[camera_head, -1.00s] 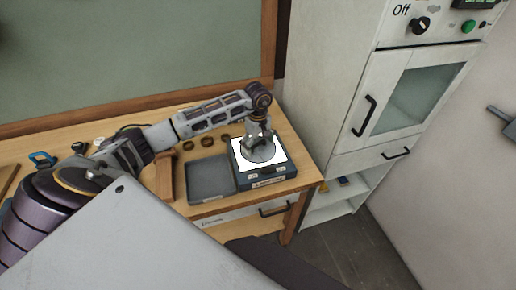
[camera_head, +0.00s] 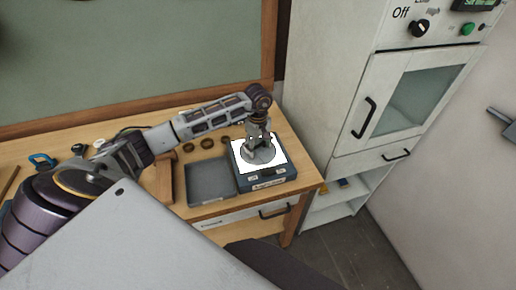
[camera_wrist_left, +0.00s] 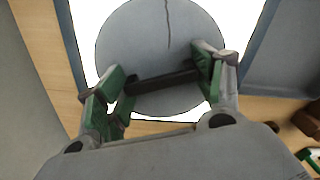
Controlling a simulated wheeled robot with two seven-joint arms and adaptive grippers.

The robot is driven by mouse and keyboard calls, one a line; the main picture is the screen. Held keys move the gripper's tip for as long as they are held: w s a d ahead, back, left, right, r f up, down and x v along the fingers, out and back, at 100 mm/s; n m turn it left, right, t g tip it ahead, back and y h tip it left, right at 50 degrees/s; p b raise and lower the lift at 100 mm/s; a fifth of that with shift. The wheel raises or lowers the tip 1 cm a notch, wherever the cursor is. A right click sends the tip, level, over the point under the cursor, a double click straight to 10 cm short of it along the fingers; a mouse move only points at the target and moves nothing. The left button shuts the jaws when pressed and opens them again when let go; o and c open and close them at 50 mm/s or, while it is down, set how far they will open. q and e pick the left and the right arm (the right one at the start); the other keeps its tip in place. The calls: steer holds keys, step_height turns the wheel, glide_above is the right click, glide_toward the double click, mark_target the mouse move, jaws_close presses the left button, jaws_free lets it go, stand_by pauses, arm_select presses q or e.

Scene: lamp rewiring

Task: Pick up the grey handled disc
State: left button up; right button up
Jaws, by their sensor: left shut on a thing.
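The grey handled disc (camera_head: 262,156) lies over the white top of a blue box-like device on the workbench. In the left wrist view the disc (camera_wrist_left: 158,30) is a round grey plate with a thin dark line and a dark bar handle (camera_wrist_left: 162,80). My left gripper (camera_head: 257,149) reaches down over the disc. In the wrist view its green-padded fingers (camera_wrist_left: 160,84) are at both ends of the handle, shut on it. Whether the disc touches the white surface cannot be told. My right gripper is not in view.
The blue device (camera_head: 268,181) stands near the bench's right end. An empty grey tray (camera_head: 211,181) is left of it. Several dark rings (camera_head: 207,143) lie behind the tray. A white cabinet (camera_head: 345,110) rises at the right.

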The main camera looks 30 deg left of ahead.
mark_target(258, 145)
arm_select(q)
steer(key=shift+r, duration=0.15)
steer(key=shift+r+b, duration=1)
steer(key=shift+r, duration=3.85)
steer(key=shift+f, duration=0.1)
